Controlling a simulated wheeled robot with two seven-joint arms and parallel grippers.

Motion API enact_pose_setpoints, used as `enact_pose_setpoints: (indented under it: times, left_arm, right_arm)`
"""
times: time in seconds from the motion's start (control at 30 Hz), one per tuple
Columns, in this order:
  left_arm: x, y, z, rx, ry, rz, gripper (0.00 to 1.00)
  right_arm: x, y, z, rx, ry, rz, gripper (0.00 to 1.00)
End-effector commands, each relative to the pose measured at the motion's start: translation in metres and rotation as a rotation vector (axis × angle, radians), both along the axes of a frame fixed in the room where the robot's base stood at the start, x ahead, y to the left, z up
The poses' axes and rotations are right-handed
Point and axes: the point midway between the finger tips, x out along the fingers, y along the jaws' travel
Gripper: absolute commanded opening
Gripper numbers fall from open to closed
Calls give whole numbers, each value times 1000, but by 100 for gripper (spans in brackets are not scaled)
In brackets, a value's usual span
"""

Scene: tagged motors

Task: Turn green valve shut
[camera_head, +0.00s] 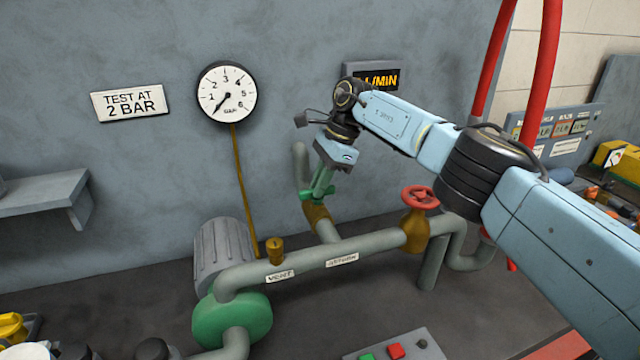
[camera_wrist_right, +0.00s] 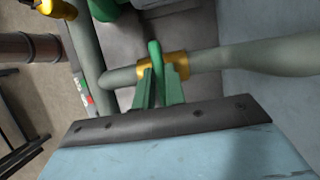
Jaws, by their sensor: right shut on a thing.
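The brass body (camera_wrist_right: 177,67) shows just beyond the fingertips. Part of the wheel is hidden by the fingers. My left gripper is in neither view.
A red valve wheel (camera_head: 419,197) stands right of the green valve. A round gauge (camera_head: 227,92) has its needle pointing lower left, beside a "TEST AT 2 BAR" sign (camera_head: 130,102). A green pump (camera_head: 232,318) and a button box (camera_head: 397,346) stand in front. Red hoses (camera_head: 541,70) hang at right.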

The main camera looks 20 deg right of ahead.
Motion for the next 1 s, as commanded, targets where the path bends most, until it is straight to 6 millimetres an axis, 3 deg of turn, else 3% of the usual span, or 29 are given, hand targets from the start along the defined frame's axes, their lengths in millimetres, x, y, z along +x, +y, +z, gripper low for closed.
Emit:
enact_pose_setpoints:
  times: [0.47, 0.5, 0.63, 1.0]
  left_arm:
    - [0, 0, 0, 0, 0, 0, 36]
    - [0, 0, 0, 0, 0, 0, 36]
    - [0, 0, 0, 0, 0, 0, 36]
    - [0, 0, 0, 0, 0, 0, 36]
  right_arm:
    - [1, 0, 2, 0, -5, 14, 0]
    - [1, 0, 2, 0, -5, 14, 16]
    - [1, 0, 2, -1, -4, 14, 33]
    - [1, -2, 5, -1, -1, 11, 34]
